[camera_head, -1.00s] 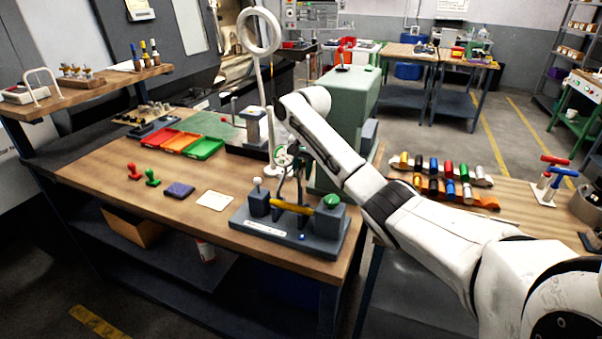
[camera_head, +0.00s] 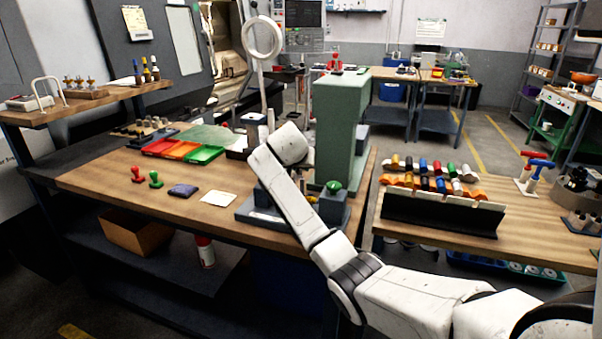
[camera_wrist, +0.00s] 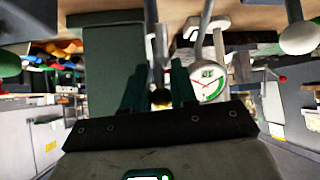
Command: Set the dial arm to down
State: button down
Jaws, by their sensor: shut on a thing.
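The dial gauge (camera_wrist: 208,82), a white round face with a red hand and a green band, shows in the wrist view just right of my fingers. My gripper (camera_wrist: 160,92) is shut on a small dark, yellowish part between its dark green fingers, which appears to belong to the dial arm. A thin rod of the arm runs up from there in the picture. The grey bench fixture (camera_head: 332,210) with a green knob (camera_head: 333,187) stands at the bench's right end in the head view. My forearm hides the gripper, gauge and much of the fixture there.
A green column (camera_head: 338,125) stands close behind the fixture. A ring lamp (camera_head: 263,40) rises at the back of the bench. Red, orange and green trays (camera_head: 203,155), stamps (camera_head: 155,179) and a white card (camera_head: 218,199) lie to the left. The bench front (camera_head: 140,200) is mostly clear.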

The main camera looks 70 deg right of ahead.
jog(key=h+b, duration=0.1)
jog(key=b, duration=0.1)
jog(key=a+f+h+b, duration=0.1)
jog(key=b, duration=0.2)
jog(key=h+b, duration=0.2)
jog(key=shift+a+f+t+b, duration=0.2)
jog(key=shift+a+t+b, duration=0.1)
jog(key=shift+a+b, duration=0.05)
jog(key=shift+a+h+b, duration=0.15)
jog(key=shift+h+b, duration=0.45)
jog(key=shift+b, duration=0.55)
jog(key=shift+a+r+h+b, duration=0.1)
jog(key=shift+r+h+b, duration=0.05)
jog(key=shift+h+b, duration=0.2)
jog(key=c, duration=1.1)
grip_release()
jog(key=shift+o, duration=0.2)
jog(key=shift+a+r, duration=0.1)
jog(key=shift+a, duration=0.05)
jog(key=v, duration=1)
jog(key=shift+s+a, duration=0.2)
jog(key=shift+a, duration=0.05)
